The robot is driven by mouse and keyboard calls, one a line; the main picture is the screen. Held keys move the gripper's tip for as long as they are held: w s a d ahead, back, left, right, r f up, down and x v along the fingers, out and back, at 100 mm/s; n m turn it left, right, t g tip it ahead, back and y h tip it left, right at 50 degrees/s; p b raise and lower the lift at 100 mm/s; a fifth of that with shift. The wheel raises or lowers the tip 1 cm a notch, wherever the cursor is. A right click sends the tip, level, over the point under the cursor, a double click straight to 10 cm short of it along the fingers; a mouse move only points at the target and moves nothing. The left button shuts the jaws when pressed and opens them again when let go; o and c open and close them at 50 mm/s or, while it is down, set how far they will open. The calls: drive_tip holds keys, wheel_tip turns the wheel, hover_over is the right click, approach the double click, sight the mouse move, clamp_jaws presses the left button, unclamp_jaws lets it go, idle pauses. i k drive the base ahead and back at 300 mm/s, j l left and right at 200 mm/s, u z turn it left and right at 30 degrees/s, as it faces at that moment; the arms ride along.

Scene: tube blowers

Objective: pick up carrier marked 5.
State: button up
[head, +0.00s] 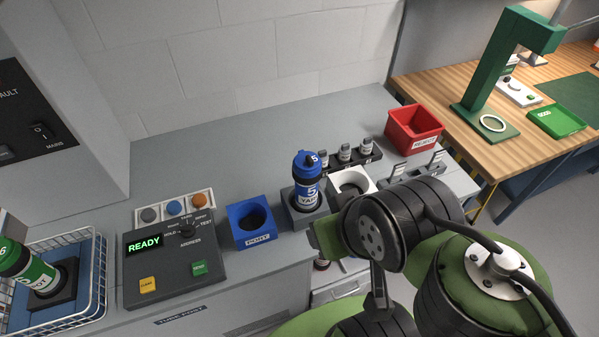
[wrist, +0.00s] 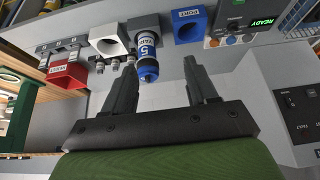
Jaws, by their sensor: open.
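The carrier marked 5 (head: 307,184) is a blue and white tube with a blue cap. It stands upright in a dark grey square holder (head: 304,214) on the grey counter. In the wrist view, the carrier (wrist: 148,58) shows upside down between the two black fingers, nearer the left one. My gripper (wrist: 160,62) is open and empty, with gaps on both sides of the carrier. The wrist view does not settle how far the fingertips are from it in depth. In the head view my arm covers the counter to its right, and the fingers cannot be made out clearly.
A blue PORT block (head: 252,224) stands left of the carrier, and a white ring-holed block (head: 350,184) stands right. The READY console (head: 172,262) and a wire basket (head: 62,310) with a green carrier (head: 28,266) are farther left. A red bin (head: 413,130) stands back right.

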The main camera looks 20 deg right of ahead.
sight(306, 200)
drive_tip(key=l+u, duration=0.2)
drive_tip(key=u, duration=0.25)
drive_tip(key=k+l+u, duration=0.1)
drive_tip(key=u, duration=0.3)
drive_tip(key=k+l+u, duration=0.1)
drive_tip(key=l+u, duration=0.15)
drive_tip(key=u, duration=0.2)
drive_tip(key=k+l+u, duration=0.1)
drive_tip(key=u, duration=0.3)
